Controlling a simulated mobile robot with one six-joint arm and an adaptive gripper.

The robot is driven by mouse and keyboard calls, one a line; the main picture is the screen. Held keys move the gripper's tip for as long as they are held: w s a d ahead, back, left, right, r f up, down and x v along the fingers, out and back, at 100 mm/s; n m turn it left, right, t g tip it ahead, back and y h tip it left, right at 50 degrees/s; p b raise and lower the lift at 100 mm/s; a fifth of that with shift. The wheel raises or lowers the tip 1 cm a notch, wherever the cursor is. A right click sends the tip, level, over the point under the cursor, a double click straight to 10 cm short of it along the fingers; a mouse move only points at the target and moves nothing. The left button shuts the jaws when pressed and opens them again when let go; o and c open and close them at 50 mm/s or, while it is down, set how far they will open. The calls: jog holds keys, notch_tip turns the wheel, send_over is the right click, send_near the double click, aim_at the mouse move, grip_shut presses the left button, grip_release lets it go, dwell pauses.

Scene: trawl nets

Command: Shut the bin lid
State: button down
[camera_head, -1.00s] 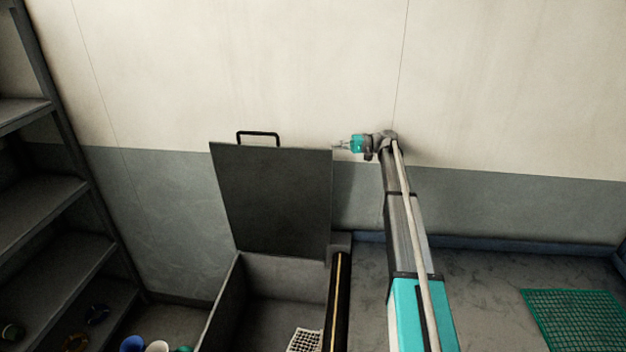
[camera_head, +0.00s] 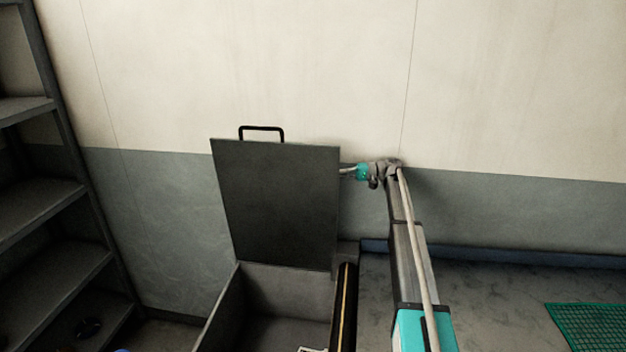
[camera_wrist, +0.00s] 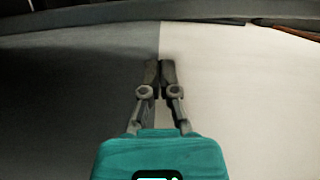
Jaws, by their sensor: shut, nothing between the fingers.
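The bin lid (camera_head: 275,205) is a dark flat panel standing open, nearly upright, at the back of the bin. Its black handle (camera_head: 261,131) sticks up from the top edge. The grey bin (camera_head: 288,290) is open below it. My gripper (camera_head: 343,170) is at the lid's right edge, near its upper part, pointing left. Its tips are partly hidden by or close behind the lid; I cannot tell if they touch it. In the wrist view my gripper (camera_wrist: 160,65) has its two fingers together with nothing between them.
A dark shelf rack (camera_head: 55,200) stands at the left. A black post with a yellow stripe (camera_head: 343,305) is beside the bin's right wall. The wall (camera_head: 500,90) is close behind. A green net (camera_head: 590,325) lies on the floor at right.

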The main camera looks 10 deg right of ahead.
aim_at(314, 175)
jog(key=shift+a, duration=0.1)
jog(key=shift+w+a, duration=0.15)
jog(key=shift+a, duration=2.3)
jog(key=shift+w+a, duration=0.15)
jog(key=shift+a, duration=2.25)
